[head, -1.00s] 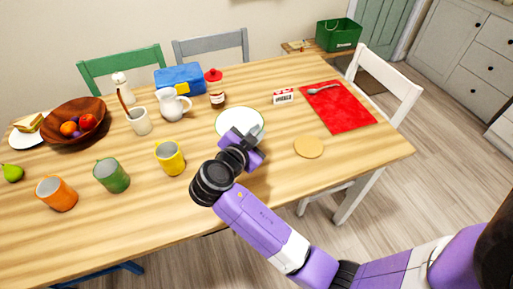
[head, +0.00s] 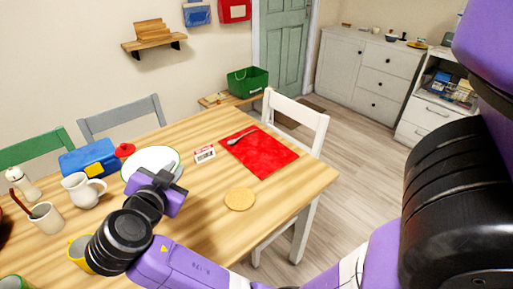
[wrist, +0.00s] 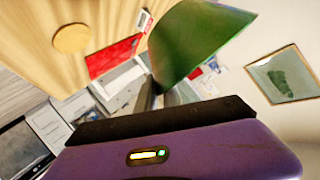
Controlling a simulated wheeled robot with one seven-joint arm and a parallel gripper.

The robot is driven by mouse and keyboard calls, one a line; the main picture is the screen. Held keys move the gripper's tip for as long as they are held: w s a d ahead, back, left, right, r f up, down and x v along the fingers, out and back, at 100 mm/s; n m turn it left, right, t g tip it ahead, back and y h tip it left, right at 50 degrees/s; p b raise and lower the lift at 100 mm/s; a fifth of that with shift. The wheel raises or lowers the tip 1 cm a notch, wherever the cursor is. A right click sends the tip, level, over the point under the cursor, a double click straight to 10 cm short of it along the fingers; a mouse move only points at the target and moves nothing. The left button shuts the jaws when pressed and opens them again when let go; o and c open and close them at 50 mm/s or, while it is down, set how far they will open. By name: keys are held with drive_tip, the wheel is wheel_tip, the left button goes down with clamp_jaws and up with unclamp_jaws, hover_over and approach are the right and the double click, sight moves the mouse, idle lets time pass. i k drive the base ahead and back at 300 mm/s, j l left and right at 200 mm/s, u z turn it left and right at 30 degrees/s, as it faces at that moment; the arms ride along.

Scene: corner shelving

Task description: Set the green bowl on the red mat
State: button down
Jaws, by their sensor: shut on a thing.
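The green bowl (head: 150,158) shows its pale inside and green rim in the head view. Its green outside fills the upper middle of the wrist view (wrist: 195,40). My gripper (head: 170,172) is shut on the bowl's edge and holds it above the table, left of the small box. The red mat (head: 265,158) lies flat at the table's right end, to the right of the bowl and apart from it. It also shows in the wrist view (wrist: 114,56). A spoon (head: 239,138) lies on the mat's far left part. The fingertips are partly hidden.
A small white and red box (head: 204,154) stands between bowl and mat. A round tan coaster (head: 239,199) lies nearer me. A white pitcher (head: 80,190), a blue box (head: 90,158) and a red-lidded jar (head: 124,150) stand left. A white chair (head: 296,122) stands beyond the mat.

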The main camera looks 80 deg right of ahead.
sight(264, 152)
drive_tip(key=k+l, duration=0.1)
drive_tip(key=l, duration=0.3)
drive_tip(key=k+l, duration=0.15)
drive_tip(key=l, duration=0.25)
drive_tip(key=k+l, duration=0.1)
drive_tip(key=l, duration=0.3)
drive_tip(key=k+l, duration=0.1)
drive_tip(key=l, duration=0.3)
drive_tip(key=k+l, duration=0.15)
drive_tip(key=l, duration=0.25)
